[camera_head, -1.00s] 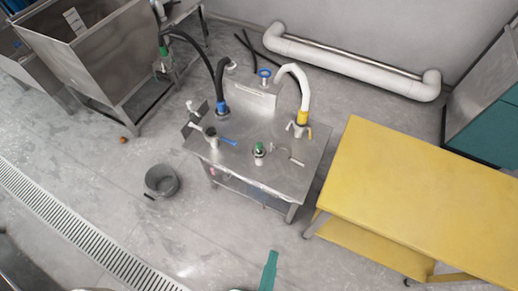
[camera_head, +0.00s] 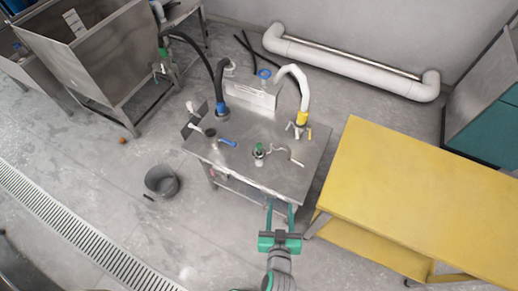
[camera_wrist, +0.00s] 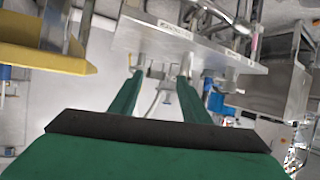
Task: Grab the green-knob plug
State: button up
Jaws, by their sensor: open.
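The green-knob plug (camera_head: 259,150) stands upright on the steel table (camera_head: 300,178), near its front middle. It has a green top and a pale lower part. My gripper (camera_head: 281,204) is at the table's front edge, below and right of the plug in the head view, with its two green fingers pointing towards the table. The fingers are apart with nothing between them, and clear of the plug. In the wrist view my gripper (camera_wrist: 159,76) shows two spread green fingers near the steel table's edge (camera_wrist: 190,42). I cannot make out the plug there.
A blue-handled valve (camera_head: 227,142) and a bent metal handle (camera_head: 288,154) flank the plug. Black and white hoses (camera_head: 305,88) rise behind. A yellow table (camera_head: 420,190) stands close on the right. A grey bucket (camera_head: 162,181) is on the floor at left, with open floor around it.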

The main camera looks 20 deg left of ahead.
jog(key=w+a+n+y, duration=0.2)
jog(key=w+a, duration=0.2)
jog(key=w, duration=0.5)
jog(key=n+g+y, duration=0.2)
jog(key=y, duration=0.2)
send_near(260, 149)
jog(key=x, duration=0.5)
jog(key=shift+s, duration=0.15)
jog(key=x, duration=1)
jog(key=shift+w+f+h, duration=0.25)
jog(key=shift+w+h, duration=0.05)
grip_shut()
